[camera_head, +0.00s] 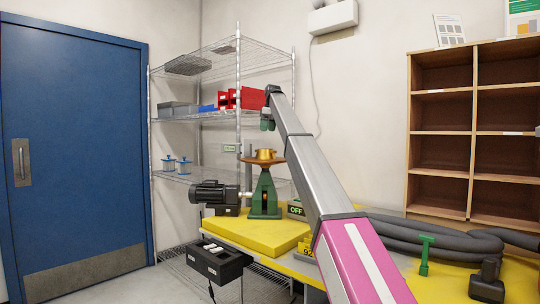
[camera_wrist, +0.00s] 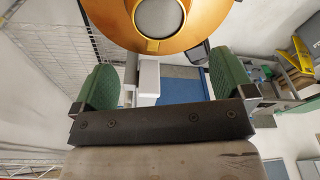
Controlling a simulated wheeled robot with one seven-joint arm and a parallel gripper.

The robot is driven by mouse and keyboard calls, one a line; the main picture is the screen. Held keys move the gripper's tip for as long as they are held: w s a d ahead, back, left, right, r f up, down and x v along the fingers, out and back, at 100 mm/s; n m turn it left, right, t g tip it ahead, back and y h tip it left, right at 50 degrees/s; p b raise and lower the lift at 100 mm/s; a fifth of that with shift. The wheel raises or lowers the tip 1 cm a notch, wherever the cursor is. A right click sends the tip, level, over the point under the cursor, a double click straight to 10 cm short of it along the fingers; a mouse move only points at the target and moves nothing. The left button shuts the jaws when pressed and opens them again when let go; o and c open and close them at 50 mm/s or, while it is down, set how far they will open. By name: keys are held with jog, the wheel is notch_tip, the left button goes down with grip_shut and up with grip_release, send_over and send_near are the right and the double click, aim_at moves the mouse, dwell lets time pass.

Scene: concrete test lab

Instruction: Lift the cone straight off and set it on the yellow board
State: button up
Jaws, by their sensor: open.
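A green tapered stand (camera_head: 264,192) carries a wide orange-brown disc (camera_head: 258,161) with a small brass-coloured piece (camera_head: 265,154) on top. No other cone shape stands out, so I take this brass piece for the cone. The yellow board (camera_head: 262,237) is a thick slab at the front of the bench, by the foot of the stand. My gripper (camera_head: 267,124) is above the brass piece, apart from it. In the wrist view its green fingers (camera_wrist: 162,88) are wide apart and empty. The disc (camera_wrist: 200,30) and a gold-ringed grey round (camera_wrist: 158,16) show at the top edge there.
A dark motor (camera_head: 212,194) stands left of the stand. A black switch box (camera_head: 217,261) is in front of the board. An OFF sign (camera_head: 296,209), grey hoses (camera_head: 420,232) and a green T-handle (camera_head: 425,254) are to the right. A wire shelf (camera_head: 239,120) rises close behind.

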aim_at(265, 154)
jog(key=f, duration=0.3)
jog(key=a+f, duration=0.1)
jog(key=f, duration=0.6)
jog(key=shift+w+a+f, duration=0.15)
jog(key=shift+w+f, duration=0.05)
jog(key=shift+w, duration=0.1)
jog(key=shift+r, duration=0.1)
jog(key=c, duration=0.6)
